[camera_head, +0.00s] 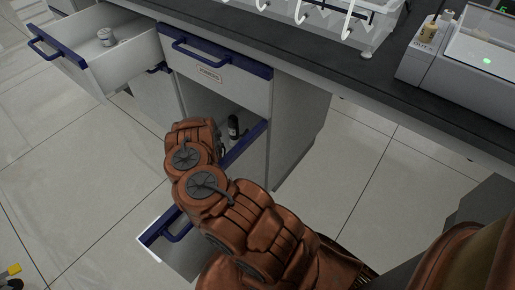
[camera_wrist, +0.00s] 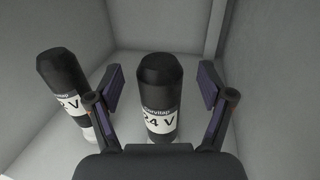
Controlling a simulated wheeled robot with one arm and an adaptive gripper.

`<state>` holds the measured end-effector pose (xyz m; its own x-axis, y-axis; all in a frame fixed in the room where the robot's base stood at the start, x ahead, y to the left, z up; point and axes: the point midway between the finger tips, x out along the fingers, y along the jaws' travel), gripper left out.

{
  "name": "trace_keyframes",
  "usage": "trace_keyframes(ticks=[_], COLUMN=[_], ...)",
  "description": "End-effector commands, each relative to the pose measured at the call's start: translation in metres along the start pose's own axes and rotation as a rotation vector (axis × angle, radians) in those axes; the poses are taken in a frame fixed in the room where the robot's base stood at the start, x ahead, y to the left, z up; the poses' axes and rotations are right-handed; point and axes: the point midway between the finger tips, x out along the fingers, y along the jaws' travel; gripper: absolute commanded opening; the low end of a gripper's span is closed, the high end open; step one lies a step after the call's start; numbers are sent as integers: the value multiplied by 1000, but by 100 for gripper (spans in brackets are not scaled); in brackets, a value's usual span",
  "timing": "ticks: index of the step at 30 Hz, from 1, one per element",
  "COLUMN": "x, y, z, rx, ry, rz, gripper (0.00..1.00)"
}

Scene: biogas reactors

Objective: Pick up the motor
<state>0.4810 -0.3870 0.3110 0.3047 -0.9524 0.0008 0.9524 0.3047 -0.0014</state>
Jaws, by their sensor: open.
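One motor (camera_wrist: 160,85) is in the middle, between the two fingers of my gripper (camera_wrist: 161,80). The fingers are spread, one on each side of it, with gaps showing. The other motor (camera_wrist: 64,88) stands to the left, outside the left finger, slightly tilted in the picture. The bottoms of both are partly hidden. In the head view one black motor (camera_head: 233,127) shows in the open lower drawer; my arm hides the rest and my gripper.
The lower drawer's blue handle (camera_head: 167,226) sticks out beside my arm. An upper left drawer (camera_head: 75,62) is open with a small grey container (camera_head: 106,36) in it. The dark countertop (camera_head: 340,72) overhangs at right, bearing a white rack and a device (camera_head: 480,50).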

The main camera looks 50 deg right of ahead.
Motion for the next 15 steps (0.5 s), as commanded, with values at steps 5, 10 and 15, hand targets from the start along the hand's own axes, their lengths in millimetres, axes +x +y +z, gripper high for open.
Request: trace_keyframes(ticks=[5,10,15], x=[8,8,8], y=[0,0,0], z=[0,0,0], rx=[0,1,1], ry=[0,1,1], rz=[0,1,1], gripper=[80,80,62])
